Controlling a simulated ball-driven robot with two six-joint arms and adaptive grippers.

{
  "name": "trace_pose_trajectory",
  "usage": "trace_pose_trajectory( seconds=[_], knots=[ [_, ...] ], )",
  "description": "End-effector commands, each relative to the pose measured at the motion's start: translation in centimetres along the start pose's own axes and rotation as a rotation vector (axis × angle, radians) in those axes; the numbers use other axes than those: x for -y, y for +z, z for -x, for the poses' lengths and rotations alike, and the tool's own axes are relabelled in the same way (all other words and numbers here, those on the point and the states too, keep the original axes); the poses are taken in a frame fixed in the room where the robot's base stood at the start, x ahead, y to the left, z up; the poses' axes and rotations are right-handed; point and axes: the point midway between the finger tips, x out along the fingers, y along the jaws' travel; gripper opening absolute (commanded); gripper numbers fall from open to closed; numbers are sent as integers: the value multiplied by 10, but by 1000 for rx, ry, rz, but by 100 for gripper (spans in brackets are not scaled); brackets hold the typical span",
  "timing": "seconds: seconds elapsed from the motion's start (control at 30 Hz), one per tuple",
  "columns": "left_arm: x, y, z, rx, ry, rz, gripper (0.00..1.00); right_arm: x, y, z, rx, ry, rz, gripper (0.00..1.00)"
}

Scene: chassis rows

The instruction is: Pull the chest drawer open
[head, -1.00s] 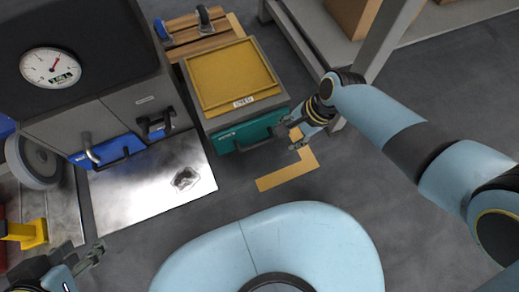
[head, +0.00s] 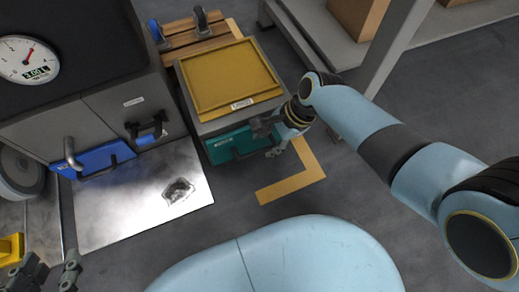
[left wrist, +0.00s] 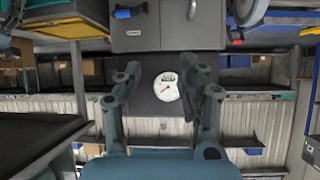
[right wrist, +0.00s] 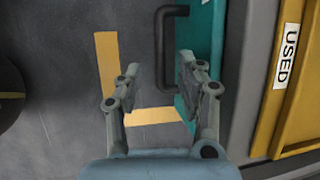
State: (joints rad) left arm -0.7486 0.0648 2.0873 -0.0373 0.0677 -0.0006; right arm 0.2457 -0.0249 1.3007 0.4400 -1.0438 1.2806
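The grey chest has a teal drawer front (head: 230,147) below a yellow-topped surface. The front looks close against the chest body. Its dark bar handle (right wrist: 161,50) shows in the right wrist view, between the two fingers in the picture; contact cannot be told. My right gripper (head: 268,139) is open at the drawer front's right part, and it hides part of the handle in the head view. My left gripper (head: 50,275) is open and empty at the lower left, away from the chest; its spread fingers also show in the left wrist view (left wrist: 160,80).
A yellow tray (head: 228,75) labelled USED lies on the chest. To the left stands a dark cabinet with a dial (head: 27,60) and a metal plate (head: 130,205) before it. A shelf post (head: 378,70) stands right. The floor (head: 350,190) before the chest is clear.

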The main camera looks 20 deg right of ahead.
Motion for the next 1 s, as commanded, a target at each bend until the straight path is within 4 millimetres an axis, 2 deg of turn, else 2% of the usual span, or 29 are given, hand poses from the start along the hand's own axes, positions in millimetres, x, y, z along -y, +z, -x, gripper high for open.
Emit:
trace_pose_trajectory(
  seconds=[0.03, 0.43, 0.8, 1.0],
  knots=[
    [1, -16, -7, -55, -1, -4, 40, -1, -1, -4, 0, 2, -1, 38],
    [2, -112, -19, -432, 0, -39, 40, -1, 0, -26, 1, 1, -1, 38],
    [0, -200, -5, -780, 3, -74, 40, -1, -1, -42, 0, 1, 0, 38],
    [-2, -233, 9, -928, 5, -89, 40, 0, 0, -49, 0, 1, 0, 38]
  ],
)
